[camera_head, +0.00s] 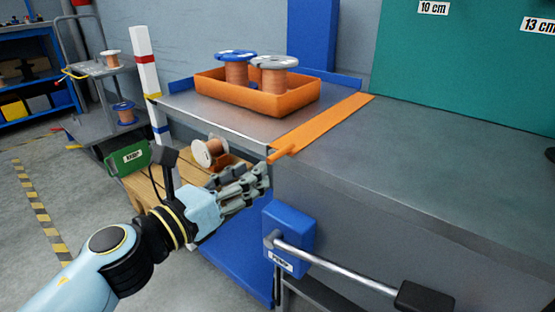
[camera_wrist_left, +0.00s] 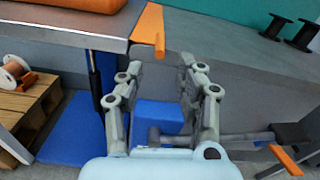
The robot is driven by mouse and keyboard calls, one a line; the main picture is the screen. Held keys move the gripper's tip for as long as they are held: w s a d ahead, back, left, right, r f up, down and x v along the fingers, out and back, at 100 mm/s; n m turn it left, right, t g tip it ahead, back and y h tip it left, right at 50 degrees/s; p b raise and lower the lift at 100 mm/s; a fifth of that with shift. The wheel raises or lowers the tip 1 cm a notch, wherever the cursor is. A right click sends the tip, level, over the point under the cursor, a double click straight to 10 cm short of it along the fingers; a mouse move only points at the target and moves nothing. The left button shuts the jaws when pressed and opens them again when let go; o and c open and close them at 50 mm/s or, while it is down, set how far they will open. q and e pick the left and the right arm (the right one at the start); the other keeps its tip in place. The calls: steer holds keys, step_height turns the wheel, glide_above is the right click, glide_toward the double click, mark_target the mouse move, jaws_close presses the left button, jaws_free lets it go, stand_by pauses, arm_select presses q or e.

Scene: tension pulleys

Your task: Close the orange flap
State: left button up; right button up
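The orange flap (camera_head: 325,124) is a flat strip lying between the metal shelf top with the orange tray and the grey bench on the right. A short orange handle sticks out at its near end. In the left wrist view the flap (camera_wrist_left: 149,27) shows at the upper middle, its end hanging past the bench edge. My left gripper (camera_head: 262,180) is just below and left of the flap's near end, apart from it. In the wrist view its fingers (camera_wrist_left: 160,80) are spread with nothing between them. My right gripper is not in view.
An orange tray (camera_head: 255,99) with copper spools stands on the metal shelf top. A blue pump box (camera_head: 289,235) with a metal lever (camera_head: 335,268) sits below the bench edge. A wooden pallet (camera_head: 150,190) with a spool is at left.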

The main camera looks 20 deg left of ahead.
mark_target(276, 153)
arm_select(q)
steer(key=x, duration=0.8)
steer(key=shift+w+f, duration=0.1)
jaws_close()
